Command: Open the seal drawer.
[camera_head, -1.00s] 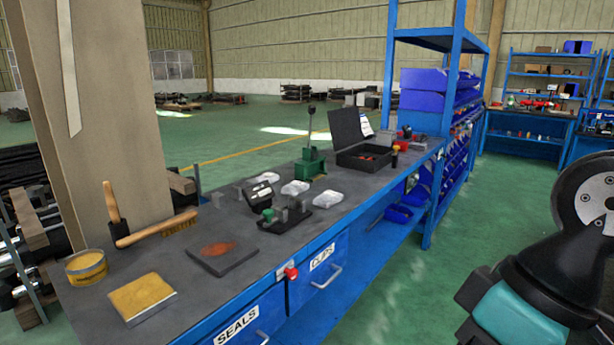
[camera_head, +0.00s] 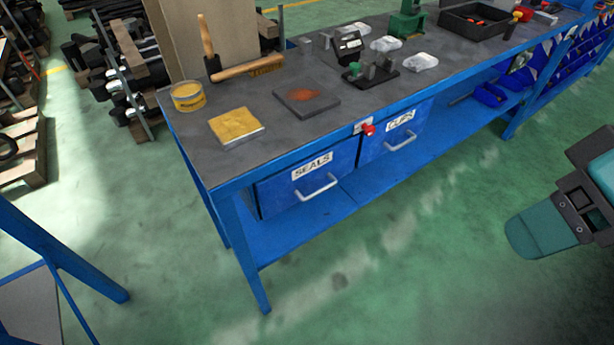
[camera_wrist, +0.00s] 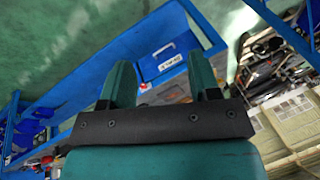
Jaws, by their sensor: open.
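The seal drawer (camera_head: 306,177) is a blue drawer front under the workbench, marked SEALS, with a pale bar handle (camera_head: 318,188). It looks shut. A second drawer marked CLIPS (camera_head: 398,128) is to its right, also shut. My gripper (camera_head: 541,231) is at the right of the head view, over the floor and well apart from the seal drawer. In the wrist view my gripper (camera_wrist: 159,62) has two teal fingers spread with nothing between them. A blue drawer front (camera_wrist: 170,58) with a white label shows beyond the fingers; I cannot read which one it is.
A red knob (camera_head: 368,129) sticks out at the bench front between the drawers. The benchtop (camera_head: 245,160) holds a yellow tin (camera_head: 188,97), a mallet (camera_head: 246,69) and other items. A blue frame (camera_head: 70,250) stands at the lower left. Green floor before the bench is clear.

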